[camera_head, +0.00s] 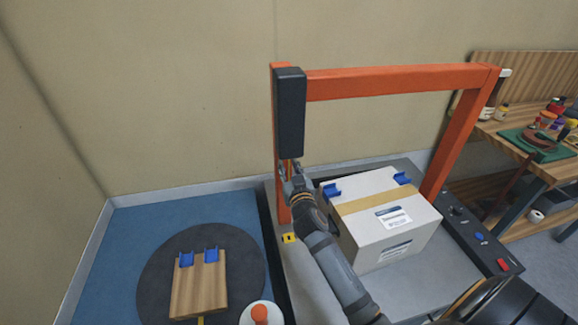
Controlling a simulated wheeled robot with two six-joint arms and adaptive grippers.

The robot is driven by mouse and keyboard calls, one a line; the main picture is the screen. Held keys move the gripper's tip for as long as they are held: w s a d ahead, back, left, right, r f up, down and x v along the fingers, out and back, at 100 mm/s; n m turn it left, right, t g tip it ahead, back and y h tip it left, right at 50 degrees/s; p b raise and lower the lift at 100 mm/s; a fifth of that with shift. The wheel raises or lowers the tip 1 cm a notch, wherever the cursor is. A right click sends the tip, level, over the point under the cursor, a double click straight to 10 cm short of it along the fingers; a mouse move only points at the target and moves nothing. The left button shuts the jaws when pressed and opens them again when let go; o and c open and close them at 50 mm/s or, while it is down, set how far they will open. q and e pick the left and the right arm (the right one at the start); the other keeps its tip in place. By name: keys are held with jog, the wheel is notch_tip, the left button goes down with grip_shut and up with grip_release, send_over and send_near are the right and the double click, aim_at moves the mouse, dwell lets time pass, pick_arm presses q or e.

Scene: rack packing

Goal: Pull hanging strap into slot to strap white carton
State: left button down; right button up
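The white carton (379,235) stands on the grey bed of the strapping machine, under its orange arch (400,82). It has a tan tape band and printed labels on top and side, with two blue corner pieces (332,190) on its far top edge. My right gripper (289,172) is at the arch's left post, just below the black housing (290,112). A thin yellowish strip, perhaps the strap, shows beside the fingers. The arm and gripper hide the rest of it and the slot. I cannot tell whether the fingers are shut. My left gripper is not in view.
A wooden board (199,286) with two blue corner pieces lies on a dark round turntable (155,270) at left. An orange knob (260,314) stands near the bottom. A control panel (470,236) with buttons runs along the machine's right side. A workbench (551,172) stands farther right.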

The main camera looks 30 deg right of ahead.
grip_shut()
dwell(0.4)
